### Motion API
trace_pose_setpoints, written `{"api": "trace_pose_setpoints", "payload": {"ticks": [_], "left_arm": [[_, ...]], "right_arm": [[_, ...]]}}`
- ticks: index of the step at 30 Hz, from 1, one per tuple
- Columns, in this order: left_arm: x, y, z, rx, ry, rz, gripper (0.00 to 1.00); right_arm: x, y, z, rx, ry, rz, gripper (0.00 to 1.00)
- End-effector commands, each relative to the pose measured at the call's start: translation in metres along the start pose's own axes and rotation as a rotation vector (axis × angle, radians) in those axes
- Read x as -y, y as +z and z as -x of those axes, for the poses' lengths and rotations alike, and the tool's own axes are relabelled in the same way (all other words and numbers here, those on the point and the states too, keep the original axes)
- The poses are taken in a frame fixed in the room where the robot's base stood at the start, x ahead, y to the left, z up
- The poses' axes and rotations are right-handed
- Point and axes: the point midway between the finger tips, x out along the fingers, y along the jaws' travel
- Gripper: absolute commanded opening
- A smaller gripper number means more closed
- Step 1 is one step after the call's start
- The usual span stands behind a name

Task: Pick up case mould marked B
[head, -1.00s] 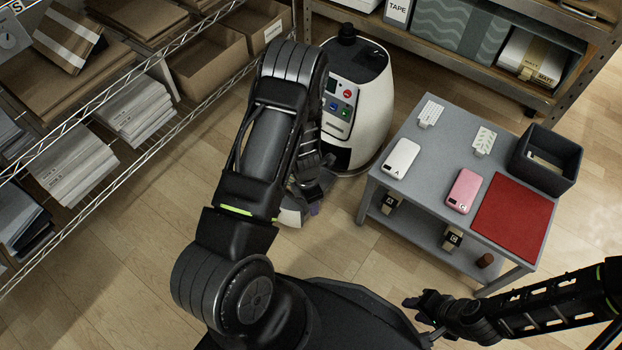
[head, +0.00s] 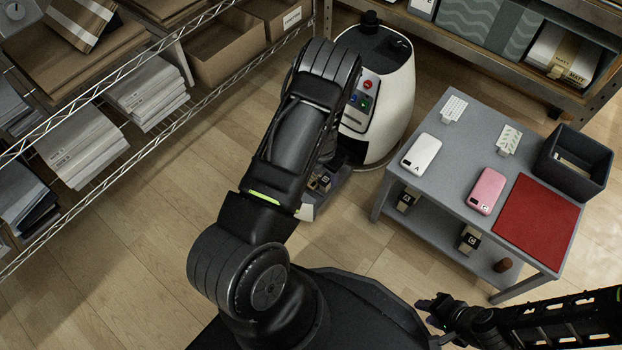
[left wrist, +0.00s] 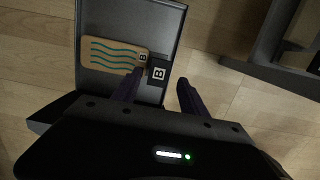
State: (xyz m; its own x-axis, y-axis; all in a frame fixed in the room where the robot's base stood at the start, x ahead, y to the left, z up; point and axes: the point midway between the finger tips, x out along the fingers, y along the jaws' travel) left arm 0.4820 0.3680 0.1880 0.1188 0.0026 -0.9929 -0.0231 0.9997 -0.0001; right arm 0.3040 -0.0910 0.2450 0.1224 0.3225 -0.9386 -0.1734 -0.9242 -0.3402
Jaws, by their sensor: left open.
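In the left wrist view, a tan case-shaped piece with teal waves and a B label (left wrist: 112,53) lies in a grey tray (left wrist: 105,17). A black tab marked B (left wrist: 158,72) adjoins its right end; I cannot tell what lies beneath. My left gripper (left wrist: 158,88) is open, its two dark fingers apart on either side of the tab's near end, nothing between them. In the head view my left arm hides most of that gripper and tray. My right gripper (head: 428,306) is at the lower right; its jaw state is unclear.
A white machine (head: 385,95) with coloured buttons stands behind my left arm. A grey table (head: 450,180) to the right holds a white case A (head: 421,153), a pink case C (head: 487,190), a red mat (head: 537,222) and a dark bin (head: 574,165). Wire shelving (head: 150,60) lines the left.

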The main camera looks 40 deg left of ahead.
Motion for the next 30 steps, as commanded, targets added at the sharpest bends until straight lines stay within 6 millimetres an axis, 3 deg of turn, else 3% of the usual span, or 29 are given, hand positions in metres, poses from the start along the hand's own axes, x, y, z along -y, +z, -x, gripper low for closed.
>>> {"api": "trace_pose_setpoints", "payload": {"ticks": [11, 22, 30], "left_arm": [[0.0, 0.0, -0.006, 0.001, 0.0, -0.001, 0.51], [-0.002, -0.002, -0.054, 0.0, 0.0, -0.001, 0.51], [-0.002, 0.0, -0.055, 0.001, 0.0, -0.001, 0.51]], "right_arm": [[-0.001, 0.0, -0.004, -0.002, 0.0, 0.0, 0.34], [-0.01, -0.003, -0.035, -0.016, 0.0, -0.001, 0.34], [-0.01, -0.004, -0.034, -0.019, 0.0, -0.001, 0.34]]}}
